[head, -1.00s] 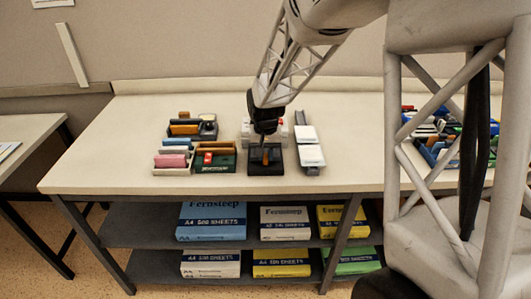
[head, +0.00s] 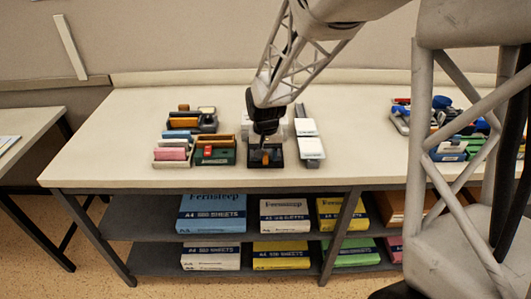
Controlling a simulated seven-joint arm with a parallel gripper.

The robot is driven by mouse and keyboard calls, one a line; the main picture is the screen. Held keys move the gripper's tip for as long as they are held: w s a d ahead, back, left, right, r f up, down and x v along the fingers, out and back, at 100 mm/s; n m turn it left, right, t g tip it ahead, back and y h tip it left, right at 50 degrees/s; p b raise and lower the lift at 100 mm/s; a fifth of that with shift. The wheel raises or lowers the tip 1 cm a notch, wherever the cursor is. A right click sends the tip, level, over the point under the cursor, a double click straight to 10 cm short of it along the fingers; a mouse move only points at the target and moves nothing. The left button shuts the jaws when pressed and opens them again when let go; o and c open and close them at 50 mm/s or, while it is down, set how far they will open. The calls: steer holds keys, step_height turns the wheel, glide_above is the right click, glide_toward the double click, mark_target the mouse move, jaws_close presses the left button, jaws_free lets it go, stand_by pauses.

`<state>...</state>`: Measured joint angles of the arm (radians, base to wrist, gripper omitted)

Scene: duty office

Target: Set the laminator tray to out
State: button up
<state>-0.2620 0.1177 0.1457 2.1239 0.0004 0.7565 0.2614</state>
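My gripper (head: 264,139) points down over a small black device (head: 281,161) with an orange part (head: 259,157) near the table's front edge. The fingertips are dark and small here, close to the orange part; I cannot tell whether they touch it or how far apart they are. My gripper and wrist hide the back of this device and part of a pale thing (head: 279,128) behind it. No label shows which device is the laminator, and no tray position can be read.
A white-topped long device (head: 311,148) stands close on the right. Mixed items (head: 462,135) crowd the table's right. The table (head: 370,150) between is clear.

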steer(key=shift+r, duration=0.1)
steer(key=shift+r, duration=3.8)
steer(key=s+d+r+t, duration=0.1)
steer(key=s+d+r, duration=0.3)
steer(key=s+d, duration=0.3)
steer(key=s+d+r, duration=0.4)
steer(key=s, duration=0.5)
steer(key=s+d, duration=0.3)
steer(key=s, duration=0.5)
steer(key=s+d+t, duration=0.1)
steer(key=s+d, duration=0.2)
steer(key=s, duration=0.5)
steer(key=shift+r+t, duration=0.3)
